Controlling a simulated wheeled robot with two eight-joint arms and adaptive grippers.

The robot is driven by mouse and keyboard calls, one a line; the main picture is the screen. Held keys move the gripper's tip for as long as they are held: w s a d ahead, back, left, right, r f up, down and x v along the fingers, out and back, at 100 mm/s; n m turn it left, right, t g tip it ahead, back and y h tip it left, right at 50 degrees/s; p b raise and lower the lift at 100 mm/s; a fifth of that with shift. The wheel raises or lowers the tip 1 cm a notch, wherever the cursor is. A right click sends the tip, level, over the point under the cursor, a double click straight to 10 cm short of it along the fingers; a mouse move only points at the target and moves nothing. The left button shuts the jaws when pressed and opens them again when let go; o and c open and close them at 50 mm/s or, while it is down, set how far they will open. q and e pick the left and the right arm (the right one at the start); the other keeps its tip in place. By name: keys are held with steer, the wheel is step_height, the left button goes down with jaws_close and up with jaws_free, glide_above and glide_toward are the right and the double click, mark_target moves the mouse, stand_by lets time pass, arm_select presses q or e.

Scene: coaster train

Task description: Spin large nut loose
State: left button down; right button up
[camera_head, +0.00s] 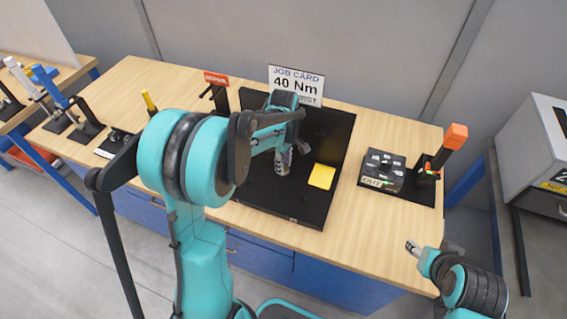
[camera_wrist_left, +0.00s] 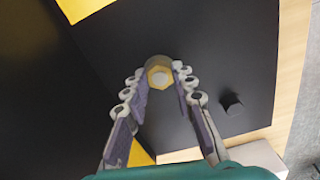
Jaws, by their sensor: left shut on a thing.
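The large nut (camera_wrist_left: 158,64) is brass-coloured, with a grey round centre, and sits on a black board in the left wrist view. My left gripper (camera_wrist_left: 160,74) is shut on it, one fingertip on each side. In the head view, my left gripper (camera_head: 285,160) reaches down to the black board (camera_head: 338,140) on the bench, and the nut is not clear there. A small dark stud (camera_wrist_left: 232,104) stands on the board right of the fingers.
A yellow square (camera_head: 321,176) lies on the board. A job card (camera_head: 296,84) reading 40 Nm stands behind it. Right are a dark box (camera_head: 383,170) marked OUT and an orange-handled tool (camera_head: 454,138) on a stand. Bare wood (camera_head: 395,220) lies at front right.

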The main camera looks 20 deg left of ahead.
arm_select(q)
steer(key=n, duration=0.3)
steer(key=shift+n, duration=2.3)
steer(key=c, duration=1.3)
jaws_free()
steer(key=shift+f, duration=0.1)
steer(key=shift+o, duration=0.4)
step_height(320, 180, up, 12)
